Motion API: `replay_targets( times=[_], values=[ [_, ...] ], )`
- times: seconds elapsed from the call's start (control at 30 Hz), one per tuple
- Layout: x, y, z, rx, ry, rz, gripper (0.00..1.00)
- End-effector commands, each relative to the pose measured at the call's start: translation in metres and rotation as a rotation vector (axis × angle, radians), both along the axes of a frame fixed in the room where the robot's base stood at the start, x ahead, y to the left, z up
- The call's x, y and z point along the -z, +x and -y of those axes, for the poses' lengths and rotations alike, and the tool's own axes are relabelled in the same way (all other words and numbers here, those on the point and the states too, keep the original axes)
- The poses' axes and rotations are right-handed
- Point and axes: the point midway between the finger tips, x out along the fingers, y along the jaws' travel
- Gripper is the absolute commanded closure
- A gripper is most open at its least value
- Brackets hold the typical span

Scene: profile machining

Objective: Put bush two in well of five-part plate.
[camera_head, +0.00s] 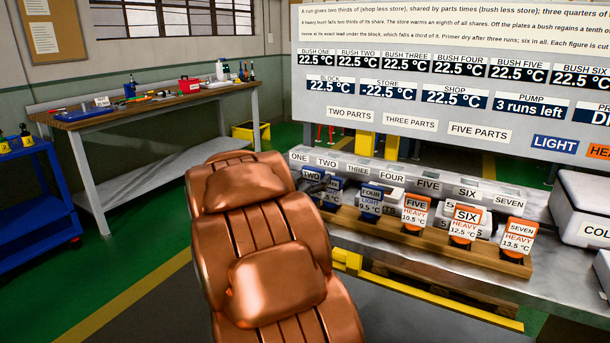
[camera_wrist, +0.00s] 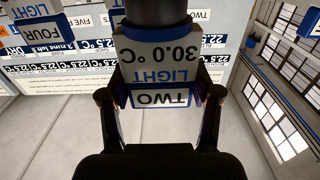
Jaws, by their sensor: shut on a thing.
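In the wrist view, which is upside down, my gripper (camera_wrist: 160,100) is shut on bush two (camera_wrist: 158,60). Bush two has a black round body, a tag reading LIGHT 30.0 °C and a TWO plate between my fingers.
The wooden rack (camera_head: 400,238) on the grey bench holds bushes four (camera_head: 371,200), five (camera_head: 415,212), six (camera_head: 465,224) and seven (camera_head: 517,237). A white box (camera_head: 585,205) marked COL stands at right. A large information board (camera_head: 450,80) rises behind the bench.

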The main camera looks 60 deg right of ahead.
Motion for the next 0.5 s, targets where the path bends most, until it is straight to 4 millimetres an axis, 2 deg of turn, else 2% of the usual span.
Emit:
replay_targets(
  times=[0.2,0.5],
  values=[
    [-0.004,-0.024,-0.015,0.001,-0.003,0.002,1.0],
    [-0.005,-0.037,-0.024,0.0,-0.002,0.0,1.0]
  ],
)
